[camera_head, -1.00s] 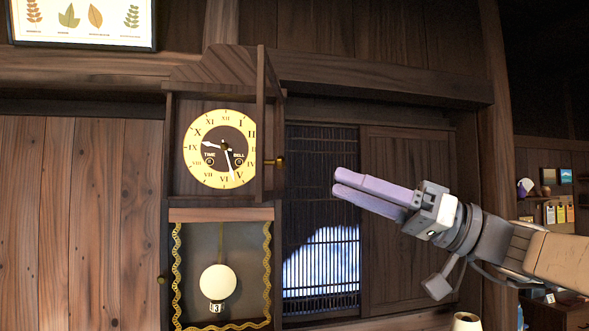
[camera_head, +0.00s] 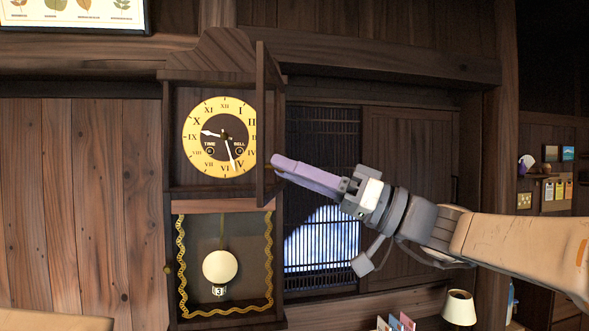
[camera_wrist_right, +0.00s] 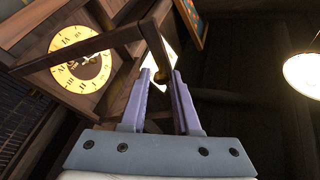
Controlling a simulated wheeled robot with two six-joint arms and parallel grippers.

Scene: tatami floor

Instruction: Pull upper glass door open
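The upper glass door (camera_head: 261,120) of the wall clock stands swung out from the case, seen nearly edge-on just right of the yellow dial (camera_head: 219,170). Its frame (camera_wrist_right: 105,41) crosses the dial in the right wrist view. My right gripper (camera_head: 275,162) reaches in from the right, with its purple fingertips at the door's outer edge. The fingers hide the knob in the head view. My left gripper is out of view.
Below is the pendulum compartment (camera_head: 178,265) with a white round bob (camera_head: 220,266). A slatted screen (camera_head: 322,180) and wooden panels are behind my right arm. A lamp (camera_head: 459,307) stands at lower right.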

